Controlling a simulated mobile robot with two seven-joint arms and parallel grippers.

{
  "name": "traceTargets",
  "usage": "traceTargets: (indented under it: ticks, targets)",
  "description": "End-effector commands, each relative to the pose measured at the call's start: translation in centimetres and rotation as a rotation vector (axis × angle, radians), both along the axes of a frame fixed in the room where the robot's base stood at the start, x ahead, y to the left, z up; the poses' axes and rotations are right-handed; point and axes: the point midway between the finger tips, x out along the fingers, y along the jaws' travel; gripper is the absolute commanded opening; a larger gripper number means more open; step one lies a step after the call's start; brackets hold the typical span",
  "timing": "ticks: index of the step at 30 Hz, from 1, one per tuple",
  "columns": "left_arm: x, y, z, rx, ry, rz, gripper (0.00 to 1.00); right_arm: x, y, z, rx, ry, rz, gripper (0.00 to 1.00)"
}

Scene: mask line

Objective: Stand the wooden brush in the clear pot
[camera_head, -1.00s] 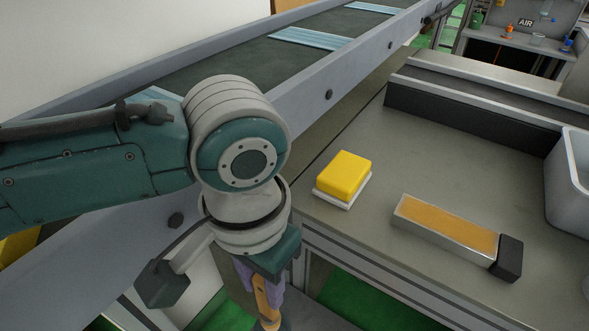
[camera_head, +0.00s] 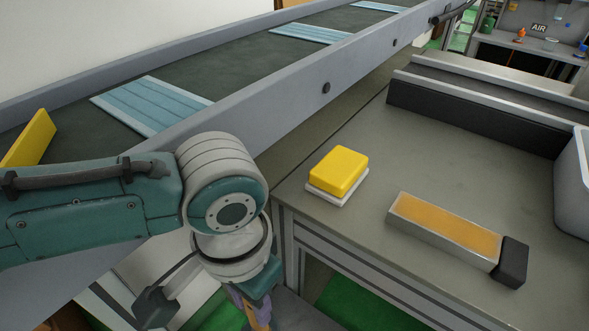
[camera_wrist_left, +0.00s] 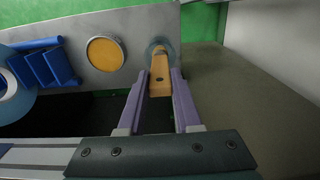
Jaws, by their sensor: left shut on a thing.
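My left gripper (camera_wrist_left: 158,82) has purple fingers and is shut on the wooden brush (camera_wrist_left: 160,70), whose tan handle lies between the fingertips. In the head view the gripper (camera_head: 248,308) hangs low at the bottom edge, and only part of the brush (camera_head: 260,324) shows below it. In the left wrist view a clear round rim, seemingly the clear pot (camera_wrist_left: 152,48), shows around the far end of the brush. I cannot tell whether the brush is inside it or only in line with it. My right gripper is not in view.
A conveyor (camera_head: 240,80) carries blue pleated masks (camera_head: 150,103). On the grey table (camera_head: 350,230) are a yellow block on a white base (camera_head: 338,172) and an orange-topped bar (camera_head: 445,228). In the wrist view, a grey panel (camera_wrist_left: 75,25) holds a yellow disc (camera_wrist_left: 105,53) and blue items (camera_wrist_left: 48,65).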

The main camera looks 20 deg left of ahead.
Motion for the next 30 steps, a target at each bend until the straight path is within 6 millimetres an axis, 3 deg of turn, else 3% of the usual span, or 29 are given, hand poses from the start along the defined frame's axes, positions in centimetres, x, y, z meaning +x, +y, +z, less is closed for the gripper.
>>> traceTargets:
  ticks: [1,2,11,20,30]
  targets:
    - [0.0,0.0,0.0,0.000,0.000,0.000,0.00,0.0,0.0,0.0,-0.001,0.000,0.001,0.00]
    - [0.0,0.0,0.0,0.000,0.000,0.000,0.35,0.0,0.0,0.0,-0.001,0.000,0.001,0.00]
    - [0.0,0.0,0.0,0.000,0.000,0.000,0.68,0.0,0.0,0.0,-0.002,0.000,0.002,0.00]
    - [0.0,-0.1,0.5,-0.001,-0.001,-0.001,0.68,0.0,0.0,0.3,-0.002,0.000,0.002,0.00]
    - [0.0,-0.1,6.9,-0.003,-0.002,-0.001,0.68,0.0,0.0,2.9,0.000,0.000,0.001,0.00]
